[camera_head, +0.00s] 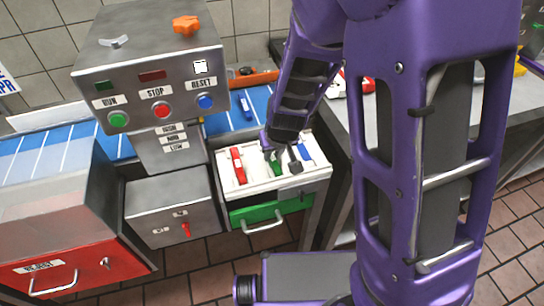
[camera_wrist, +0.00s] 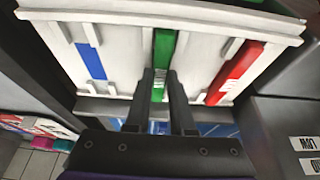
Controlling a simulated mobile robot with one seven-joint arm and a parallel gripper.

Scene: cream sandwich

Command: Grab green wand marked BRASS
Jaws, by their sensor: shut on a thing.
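The green wand (camera_head: 277,167) lies in the middle of the white rack (camera_head: 259,186), between a red wand and a blue wand. In the wrist view the green wand (camera_wrist: 164,50) runs down between the two dark fingers of my gripper (camera_wrist: 162,75). My gripper (camera_head: 282,158) is shut on it, still at the rack, and hides part of it. I cannot read any BRASS marking. The red wand (camera_head: 237,166) also shows in the wrist view (camera_wrist: 236,72), with white marking on it. The blue wand (camera_head: 305,148) shows there too (camera_wrist: 91,60).
A control box (camera_head: 153,65) with green, red and blue buttons stands left of the rack. A grey box (camera_head: 170,208) stands below it, and a red reject bin (camera_head: 75,270) further left. A green drawer (camera_head: 270,212) is under the rack. A counter lies to the right.

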